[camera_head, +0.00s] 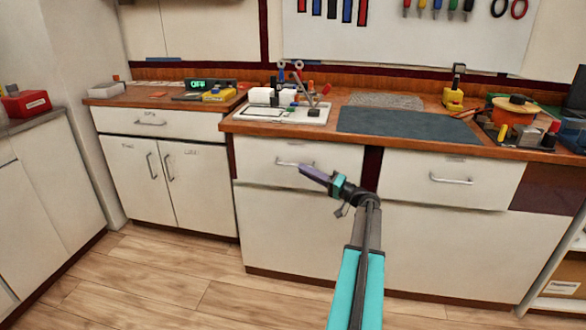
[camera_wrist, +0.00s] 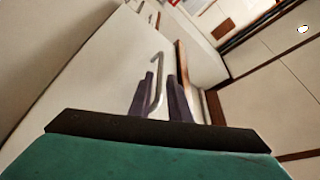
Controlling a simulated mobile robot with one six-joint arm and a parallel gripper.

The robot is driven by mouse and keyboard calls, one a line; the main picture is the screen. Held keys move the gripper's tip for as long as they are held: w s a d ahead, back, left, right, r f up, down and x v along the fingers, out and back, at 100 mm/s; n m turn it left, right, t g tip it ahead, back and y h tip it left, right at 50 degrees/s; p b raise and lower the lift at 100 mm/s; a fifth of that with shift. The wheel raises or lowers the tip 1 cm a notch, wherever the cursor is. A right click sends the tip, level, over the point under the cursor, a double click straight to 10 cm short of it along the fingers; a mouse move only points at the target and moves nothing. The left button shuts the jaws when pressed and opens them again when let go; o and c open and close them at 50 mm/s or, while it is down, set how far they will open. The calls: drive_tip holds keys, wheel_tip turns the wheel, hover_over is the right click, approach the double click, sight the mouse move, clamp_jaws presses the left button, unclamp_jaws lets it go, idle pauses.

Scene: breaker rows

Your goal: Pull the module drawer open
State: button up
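A white drawer (camera_head: 330,171) with a bar handle (camera_head: 284,162) sits shut under the middle of the wooden counter. I cannot read a label that marks it as the module drawer. My gripper (camera_head: 304,169) is at this drawer's front, by the right end of the handle. In the wrist view, the two dark fingers of my gripper (camera_wrist: 163,78) stand apart, with the curved metal handle (camera_wrist: 161,72) showing between them. The fingers do not look closed on it. Whether either finger touches the handle cannot be told.
Another shut drawer (camera_head: 450,178) with its own handle is to the right, and a smaller one (camera_head: 150,122) to the left above two cabinet doors. Tools and a dark mat (camera_head: 405,125) lie on the counter above. The wooden floor (camera_head: 170,285) in front is clear.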

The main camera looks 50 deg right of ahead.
sight(295, 165)
drive_tip(key=shift+x, duration=2.55)
clamp_jaws()
